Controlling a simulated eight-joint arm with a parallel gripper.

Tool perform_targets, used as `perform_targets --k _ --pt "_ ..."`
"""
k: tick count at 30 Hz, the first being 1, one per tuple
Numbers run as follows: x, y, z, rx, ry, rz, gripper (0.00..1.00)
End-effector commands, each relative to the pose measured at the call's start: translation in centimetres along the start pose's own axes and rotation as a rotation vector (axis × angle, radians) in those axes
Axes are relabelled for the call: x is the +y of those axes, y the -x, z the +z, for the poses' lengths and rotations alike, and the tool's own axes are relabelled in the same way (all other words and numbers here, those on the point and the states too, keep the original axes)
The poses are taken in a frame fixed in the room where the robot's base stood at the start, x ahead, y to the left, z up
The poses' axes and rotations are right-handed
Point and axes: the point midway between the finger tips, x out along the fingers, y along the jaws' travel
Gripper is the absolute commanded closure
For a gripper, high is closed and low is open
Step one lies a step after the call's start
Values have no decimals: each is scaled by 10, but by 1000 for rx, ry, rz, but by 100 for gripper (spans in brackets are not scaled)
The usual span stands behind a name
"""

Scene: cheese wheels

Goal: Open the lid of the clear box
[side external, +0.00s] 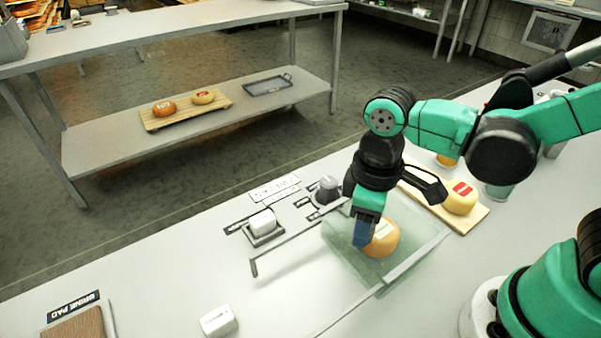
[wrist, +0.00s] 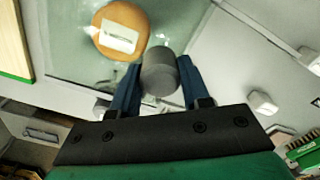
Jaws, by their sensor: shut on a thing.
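The clear box (side external: 341,251) stands on the white counter, with an orange cheese wheel (side external: 384,240) showing through its clear walls. In the wrist view the cheese wheel (wrist: 104,44) has a pale label and lies beyond the fingers. My gripper (side external: 363,232) points down at the box, in front of the wheel in the side view. In the wrist view my gripper (wrist: 156,88) is shut on a grey round knob (wrist: 160,72), one blue finger on each side. The fingers hide the held knob in the side view. The lid's exact angle is hard to tell through the clear material.
A yellow cheese wheel (side external: 461,198) sits on a wooden board (side external: 474,217) right of the box. Another white block (side external: 219,320) lies nearer the front.

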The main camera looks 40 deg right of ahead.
Motion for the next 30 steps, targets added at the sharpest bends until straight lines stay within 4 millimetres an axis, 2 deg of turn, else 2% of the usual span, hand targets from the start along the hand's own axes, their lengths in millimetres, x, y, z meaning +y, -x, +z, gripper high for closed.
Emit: perform_targets --k 4,7,15,19,23,30 --pt "-1 0 -1 -2 1 0 100" --pt "-11 0 -8 -2 6 0 100" --pt "-70 0 -47 0 10 0 100" --pt "-90 0 -61 1 5 1 100" --pt "-98 0 -67 2 0 1 100" --pt "-99 0 -67 3 -2 0 100"
